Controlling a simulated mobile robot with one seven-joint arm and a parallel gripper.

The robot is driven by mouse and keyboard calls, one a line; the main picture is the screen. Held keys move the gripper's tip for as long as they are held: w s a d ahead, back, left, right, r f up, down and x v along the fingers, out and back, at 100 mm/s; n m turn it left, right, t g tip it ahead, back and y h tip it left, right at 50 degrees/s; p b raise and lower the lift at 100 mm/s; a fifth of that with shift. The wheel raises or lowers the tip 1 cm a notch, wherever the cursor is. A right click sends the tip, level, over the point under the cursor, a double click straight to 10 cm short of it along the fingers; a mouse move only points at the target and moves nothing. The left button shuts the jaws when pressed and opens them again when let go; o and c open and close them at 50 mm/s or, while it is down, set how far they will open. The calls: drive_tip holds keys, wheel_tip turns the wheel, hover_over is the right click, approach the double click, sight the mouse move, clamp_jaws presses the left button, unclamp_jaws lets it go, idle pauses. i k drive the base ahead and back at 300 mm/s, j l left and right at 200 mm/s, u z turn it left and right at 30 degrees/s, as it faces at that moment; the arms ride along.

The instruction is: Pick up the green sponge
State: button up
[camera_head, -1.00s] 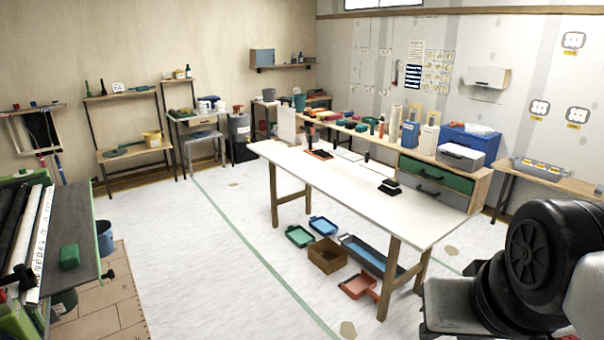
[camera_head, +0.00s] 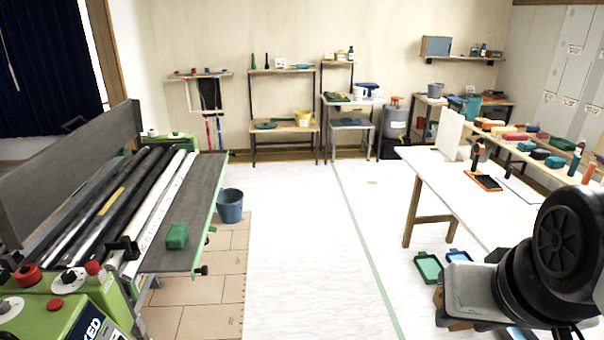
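The green sponge (camera_head: 177,236) is a small green block. It lies on the dark grey side shelf (camera_head: 196,218) of the pasting machine at the left of the head view, just right of the rollers. My gripper is not in view. Only a thick black and grey part of my arm shows at the lower right, far from the sponge.
The pasting machine (camera_head: 60,294) has black and white rollers and red knobs. A blue bucket (camera_head: 230,206) stands on the floor beside it. A long white table (camera_head: 478,203) is at the right, with a green tray (camera_head: 429,267) below. The floor between is clear.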

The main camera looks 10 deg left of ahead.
sight(176, 237)
drive_tip(key=i+u, duration=0.3)
drive_tip(key=i, duration=0.45)
drive_tip(key=i+u, duration=0.3)
drive_tip(key=i, duration=0.45)
drive_tip(key=i+u, duration=0.35)
drive_tip(key=i+l+u, duration=0.1)
drive_tip(key=i+u, duration=0.2)
drive_tip(key=i, duration=0.15)
drive_tip(key=i+l+u, duration=0.2)
drive_tip(key=i+u, duration=0.15)
drive_tip(key=i+l+u, duration=0.1)
drive_tip(key=i+u, duration=0.35)
drive_tip(key=i+l+u, duration=0.2)
drive_tip(key=i+u, duration=0.15)
drive_tip(key=u, duration=0.15)
